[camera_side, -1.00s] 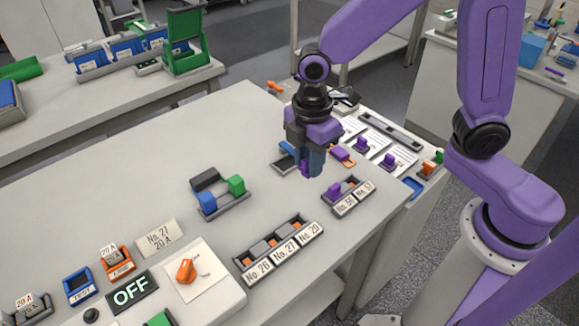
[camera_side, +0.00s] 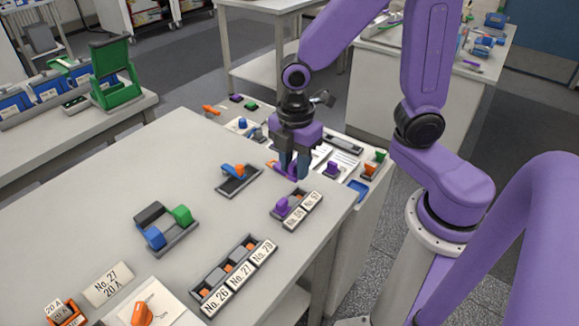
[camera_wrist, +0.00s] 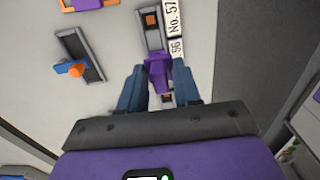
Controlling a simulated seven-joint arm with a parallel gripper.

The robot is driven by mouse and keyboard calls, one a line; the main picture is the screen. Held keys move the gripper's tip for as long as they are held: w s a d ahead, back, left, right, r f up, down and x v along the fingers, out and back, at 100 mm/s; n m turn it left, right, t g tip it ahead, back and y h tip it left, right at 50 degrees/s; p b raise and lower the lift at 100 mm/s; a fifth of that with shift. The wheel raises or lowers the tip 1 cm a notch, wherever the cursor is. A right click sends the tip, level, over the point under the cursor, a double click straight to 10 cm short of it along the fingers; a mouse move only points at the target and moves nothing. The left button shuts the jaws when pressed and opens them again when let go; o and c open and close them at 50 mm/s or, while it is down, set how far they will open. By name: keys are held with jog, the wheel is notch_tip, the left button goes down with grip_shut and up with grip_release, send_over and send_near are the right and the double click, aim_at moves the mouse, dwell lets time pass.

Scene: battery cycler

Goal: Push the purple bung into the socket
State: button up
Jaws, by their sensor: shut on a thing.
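My gripper (camera_side: 293,174) is shut on a purple bung (camera_wrist: 158,72), which fills the gap between the two bluish fingers in the wrist view. In the side view the fingers hide much of the bung. The grey socket block (camera_wrist: 141,30) with labels No. 56 and No. 57 lies beyond the fingertips. It also shows in the side view (camera_side: 296,209), just below the gripper in the picture. A purple piece (camera_side: 282,205) stands in its No. 56 end. The No. 57 slot shows orange (camera_wrist: 150,19). I cannot tell the exact height of the gripper above the block.
A grey tray with a blue and orange piece (camera_side: 238,175) lies left of the gripper. An orange tray with a purple piece (camera_wrist: 88,3) is near it.

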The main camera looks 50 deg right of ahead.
jog(key=shift+w+d+f, duration=0.15)
jog(key=shift+d+f, duration=0.4)
jog(key=shift+f, duration=0.95)
jog(key=shift+w+d+f, duration=0.2)
jog(key=shift+d+f, duration=0.35)
jog(key=shift+f, duration=0.95)
jog(key=shift+w+d+f, duration=0.15)
jog(key=shift+d+f, duration=0.4)
jog(key=shift+f, duration=0.95)
jog(key=shift+f, duration=0.15)
jog(key=shift+s+f, duration=0.1)
jog(key=shift+f, duration=0.15)
